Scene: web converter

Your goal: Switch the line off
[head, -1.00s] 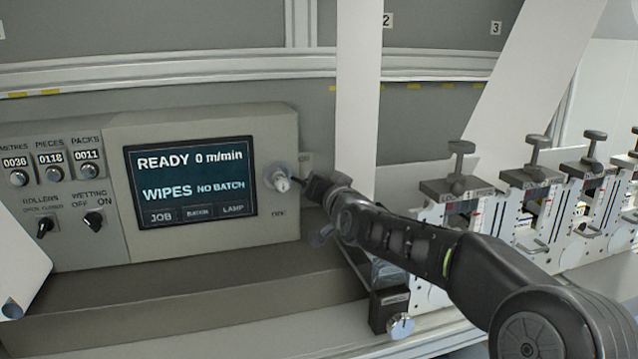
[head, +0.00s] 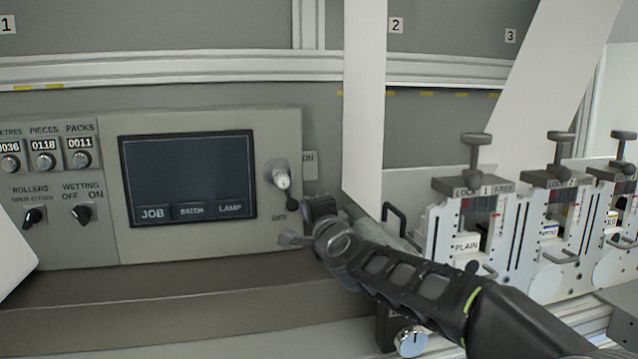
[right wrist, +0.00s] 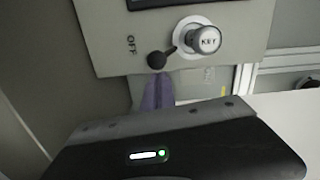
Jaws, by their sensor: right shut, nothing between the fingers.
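In the right wrist view the key switch (right wrist: 206,39) and black ball (right wrist: 160,59) show close up, the ball beside OFF. My right gripper (head: 308,207) is shut and empty, just beside the ball. In the right wrist view its purple fingertips (right wrist: 158,90) are just below the ball; contact is unclear. The screen (head: 188,175) is dark, with JOB, BATCH and LAMP buttons still showing.
Rollers (head: 33,216) and wetting (head: 83,213) switches sit left of the screen. A white web (head: 363,90) hangs behind my right gripper. White folding units with clamp handles (head: 475,150) stand at right. A ledge (head: 150,300) runs below the box.

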